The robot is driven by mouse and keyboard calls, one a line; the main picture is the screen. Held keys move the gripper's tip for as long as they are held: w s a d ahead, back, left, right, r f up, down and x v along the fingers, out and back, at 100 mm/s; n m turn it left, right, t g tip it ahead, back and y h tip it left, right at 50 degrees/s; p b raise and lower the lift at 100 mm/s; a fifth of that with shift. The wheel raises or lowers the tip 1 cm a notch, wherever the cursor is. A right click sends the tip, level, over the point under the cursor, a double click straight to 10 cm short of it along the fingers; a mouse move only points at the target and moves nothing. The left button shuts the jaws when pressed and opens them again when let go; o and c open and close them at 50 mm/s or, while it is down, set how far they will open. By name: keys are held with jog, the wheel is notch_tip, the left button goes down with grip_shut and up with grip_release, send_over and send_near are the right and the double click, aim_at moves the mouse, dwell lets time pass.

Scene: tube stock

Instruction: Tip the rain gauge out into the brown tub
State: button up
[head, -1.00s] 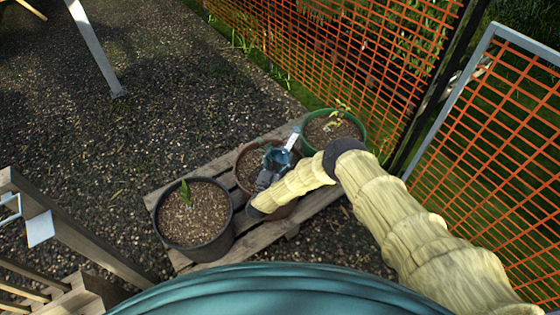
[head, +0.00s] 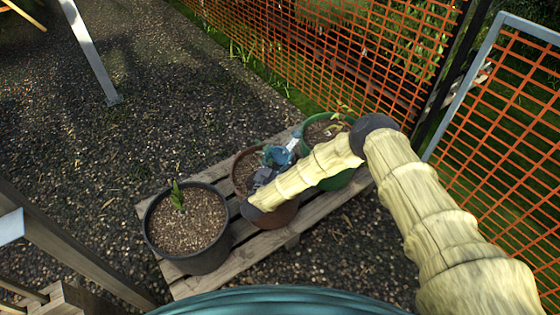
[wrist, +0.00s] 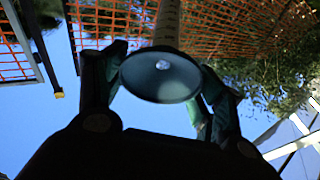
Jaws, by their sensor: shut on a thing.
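The brown tub (head: 281,217) is the middle pot on a wooden pallet, filled with soil and partly hidden by my arm. My gripper (head: 279,156) is over the tub and is shut on the rain gauge (head: 293,143), whose pale end shows just beyond the fingers. In the wrist view, the fingers of my gripper (wrist: 162,88) are on both sides of the gauge (wrist: 162,82). There its round dark end with a pale spot faces the camera, and its tube runs up the picture. The gauge's contents cannot be seen.
A black pot (head: 205,262) with a green shoot stands left of the tub. A green pot (head: 341,180) with a seedling stands right. The wooden pallet (head: 248,254) is under them. Orange mesh fence (head: 360,60) runs behind. Gravel (head: 100,140) lies open at left.

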jog(key=shift+b, duration=1)
